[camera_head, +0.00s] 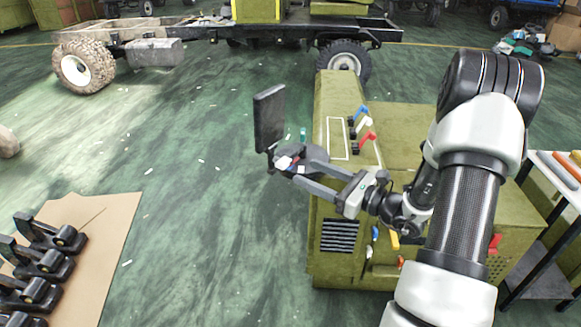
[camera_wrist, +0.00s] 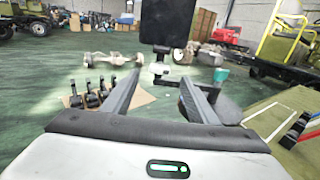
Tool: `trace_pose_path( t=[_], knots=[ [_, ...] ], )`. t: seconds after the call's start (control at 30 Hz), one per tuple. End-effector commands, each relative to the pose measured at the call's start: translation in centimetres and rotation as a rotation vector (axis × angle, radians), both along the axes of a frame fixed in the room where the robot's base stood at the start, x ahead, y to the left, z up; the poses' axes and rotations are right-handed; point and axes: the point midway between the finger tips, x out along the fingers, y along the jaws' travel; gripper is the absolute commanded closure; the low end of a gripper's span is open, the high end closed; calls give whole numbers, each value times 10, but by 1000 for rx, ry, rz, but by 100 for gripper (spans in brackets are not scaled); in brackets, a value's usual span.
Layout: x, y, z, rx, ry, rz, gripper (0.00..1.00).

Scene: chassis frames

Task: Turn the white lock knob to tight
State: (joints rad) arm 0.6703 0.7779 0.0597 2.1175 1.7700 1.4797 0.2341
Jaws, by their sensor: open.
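My gripper (camera_head: 298,165) is open, its fingers pointing left beside the olive-green cabinet. In the wrist view its two fingers (camera_wrist: 160,84) stand wide apart with nothing clamped between them. A small white part, likely the white lock knob (camera_head: 284,162), shows by the fingertips below a black upright panel (camera_head: 268,118). In the wrist view the white part (camera_wrist: 159,69) appears between and just beyond the fingertips, under the black panel (camera_wrist: 166,22). I cannot tell whether a finger touches it, nor read its turn position. A dark round plate (camera_head: 316,152) lies partly behind the fingers.
The olive cabinet (camera_head: 330,205) carries blue, white and red levers (camera_head: 362,125) on top, close to my gripper. A vehicle chassis (camera_head: 215,32) stands at the back. Black brackets (camera_head: 45,262) lie on cardboard at lower left. The green floor between is mostly clear.

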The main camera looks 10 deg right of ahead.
Motion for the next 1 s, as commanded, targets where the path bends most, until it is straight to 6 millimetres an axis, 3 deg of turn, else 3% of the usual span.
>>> trace_pose_path(
  t=[0.3,0.77,1.0],
  knots=[
    [43,39,-1,-1,0,2,47],
    [54,48,0,-1,0,0,47],
    [54,48,0,-1,0,0,84]
  ],
)
